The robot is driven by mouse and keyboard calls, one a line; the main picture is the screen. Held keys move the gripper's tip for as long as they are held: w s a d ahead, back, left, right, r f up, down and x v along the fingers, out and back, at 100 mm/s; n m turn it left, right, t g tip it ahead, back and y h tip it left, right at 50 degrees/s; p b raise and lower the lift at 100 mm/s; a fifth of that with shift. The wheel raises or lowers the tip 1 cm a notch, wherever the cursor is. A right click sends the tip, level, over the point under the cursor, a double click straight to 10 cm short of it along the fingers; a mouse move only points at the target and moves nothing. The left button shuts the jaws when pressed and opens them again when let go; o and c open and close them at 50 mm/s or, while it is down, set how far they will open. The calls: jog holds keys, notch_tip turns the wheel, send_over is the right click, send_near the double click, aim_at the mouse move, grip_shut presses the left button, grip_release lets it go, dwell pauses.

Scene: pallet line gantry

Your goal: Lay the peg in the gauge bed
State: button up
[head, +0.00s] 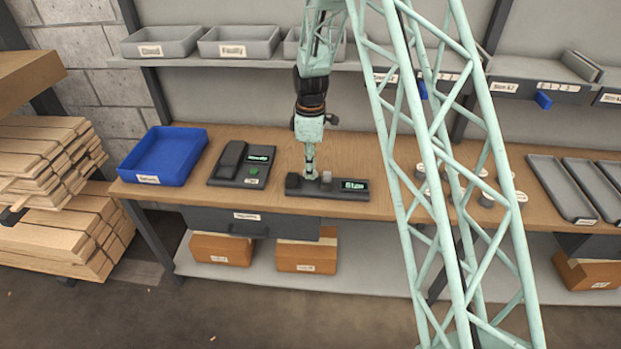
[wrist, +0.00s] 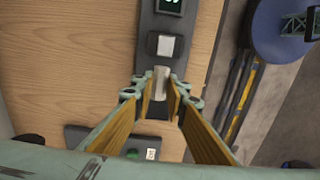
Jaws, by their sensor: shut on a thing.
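My gripper (head: 310,175) points down over the left part of a dark gauge (head: 335,193) on the wooden bench. The gauge has a small grey block and a lit green display on its right part. In the wrist view the gripper's fingers (wrist: 160,88) are closed around a pale grey peg (wrist: 160,79). The peg shows between the fingertips, over the dark gauge body (wrist: 145,60) and close to the square grey block (wrist: 162,44). The bed under the peg is mostly hidden, so I cannot tell whether the peg touches it.
Left of the gauge are a dark device (head: 253,182) with a green button and a blue tray (head: 178,170). Grey cylinders (head: 487,199) and long grey trays (head: 562,190) sit to the right. My green lattice structure crosses the right middle. Bins (head: 160,44) line the shelf behind.

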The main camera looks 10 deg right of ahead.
jog(key=shift+f, duration=1.85)
jog(key=shift+f+b, duration=0.15)
jog(key=shift+b, duration=0.15)
jog(key=o, duration=0.9)
notch_tip(320, 180, up, 12)
jog(key=shift+f+p, duration=0.1)
jog(key=shift+p, duration=0.55)
jog(key=shift+r, duration=0.25)
jog(key=shift+r, duration=0.1)
